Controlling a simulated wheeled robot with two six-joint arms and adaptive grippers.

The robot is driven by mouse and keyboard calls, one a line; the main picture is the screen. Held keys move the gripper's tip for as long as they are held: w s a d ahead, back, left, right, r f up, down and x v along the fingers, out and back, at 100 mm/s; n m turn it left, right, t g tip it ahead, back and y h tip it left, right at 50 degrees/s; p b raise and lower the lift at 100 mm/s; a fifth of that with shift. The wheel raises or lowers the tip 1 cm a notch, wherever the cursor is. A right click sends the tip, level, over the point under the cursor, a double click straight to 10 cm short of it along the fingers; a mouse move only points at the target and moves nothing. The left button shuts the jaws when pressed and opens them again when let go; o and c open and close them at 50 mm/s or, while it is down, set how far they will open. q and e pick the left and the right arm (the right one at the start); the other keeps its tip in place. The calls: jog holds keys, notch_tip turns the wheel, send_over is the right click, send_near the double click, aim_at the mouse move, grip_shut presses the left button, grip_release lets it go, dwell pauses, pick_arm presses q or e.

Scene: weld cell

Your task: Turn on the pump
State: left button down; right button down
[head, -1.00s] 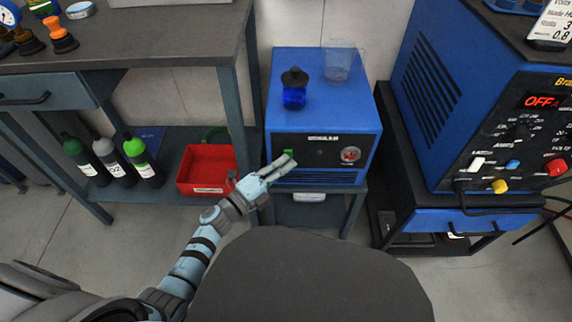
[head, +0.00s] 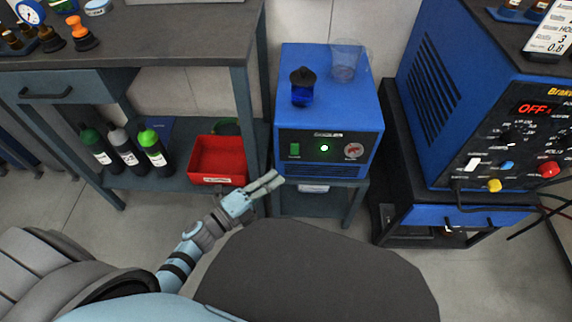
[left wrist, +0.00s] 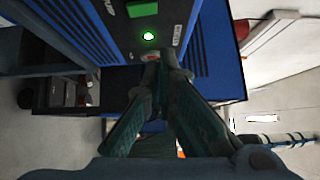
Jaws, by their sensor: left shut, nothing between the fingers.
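The pump (head: 330,117) is a blue box on a low stand, with a dark front panel. The panel carries a green switch (head: 294,149), a round lamp (head: 324,148) glowing green-white, and a round gauge (head: 353,151). My left gripper (head: 275,181) is shut and empty, below and left of the switch, apart from the panel. In the left wrist view the gripper's fingers (left wrist: 162,58) meet at the tips, with the lit lamp (left wrist: 149,36) and the green switch (left wrist: 142,8) beyond them. My right gripper is not in view.
A blue bottle (head: 302,88) and a clear cup (head: 345,62) stand on the pump. A red bin (head: 218,160) and several bottles sit on the bench shelf at left. A large blue welder (head: 470,110) showing OFF stands close at right.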

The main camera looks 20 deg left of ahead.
pick_arm(q)
jog(key=v, duration=0.3)
jog(key=shift+s+a+r, duration=0.1)
jog(key=shift+s+r, duration=0.15)
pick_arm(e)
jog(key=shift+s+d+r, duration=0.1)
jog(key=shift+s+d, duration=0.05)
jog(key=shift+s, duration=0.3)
